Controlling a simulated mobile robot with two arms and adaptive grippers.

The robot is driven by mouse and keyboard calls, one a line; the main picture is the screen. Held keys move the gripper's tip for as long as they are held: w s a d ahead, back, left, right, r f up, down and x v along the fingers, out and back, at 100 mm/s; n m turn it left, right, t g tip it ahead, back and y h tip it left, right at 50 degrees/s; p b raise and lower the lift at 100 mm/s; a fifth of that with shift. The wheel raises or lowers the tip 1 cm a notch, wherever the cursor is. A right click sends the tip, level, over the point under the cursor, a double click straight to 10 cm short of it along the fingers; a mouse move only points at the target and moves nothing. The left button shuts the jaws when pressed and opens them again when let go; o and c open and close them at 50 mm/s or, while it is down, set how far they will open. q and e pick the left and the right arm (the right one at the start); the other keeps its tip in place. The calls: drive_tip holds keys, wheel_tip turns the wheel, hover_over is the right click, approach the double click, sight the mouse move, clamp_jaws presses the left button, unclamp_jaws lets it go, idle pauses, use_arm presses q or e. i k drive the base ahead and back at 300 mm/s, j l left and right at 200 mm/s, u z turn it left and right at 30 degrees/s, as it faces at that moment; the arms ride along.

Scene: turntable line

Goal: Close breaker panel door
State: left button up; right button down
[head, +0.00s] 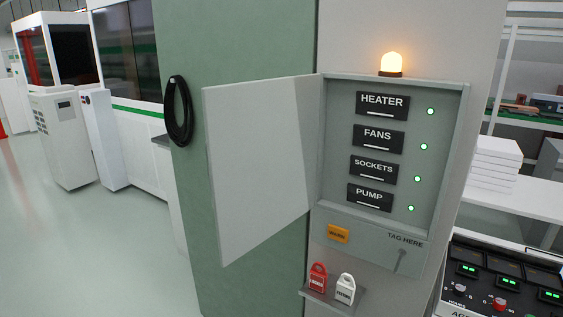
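The breaker panel (445,160) is a grey box on a pale wall, right of the middle of the head view. Its light grey door (255,165) stands wide open, swung out to the left from the hinge side. Inside are dark breakers labelled HEATER (382,105), FANS (378,138), SOCKETS (374,170) and PUMP (370,198). A green light is lit beside each breaker. Neither of my grippers shows in the head view.
An amber lamp (392,64) glows on top of the panel. A black cable coil (178,110) hangs left of the door. A control console (500,285) stands at lower right. The floor at left is clear.

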sight(262, 142)
drive_tip(key=i+j+z, duration=0.1)
drive_tip(key=z, duration=0.4)
drive_tip(key=i+j+z, duration=0.1)
drive_tip(key=z, duration=0.35)
drive_tip(key=j+z, duration=0.3)
drive_tip(key=z, duration=0.2)
drive_tip(key=j+z, duration=0.3)
drive_tip(key=j, duration=0.85)
drive_tip(key=j+z, duration=0.35)
drive_tip(key=j, duration=0.85)
drive_tip(key=k+l, duration=0.05)
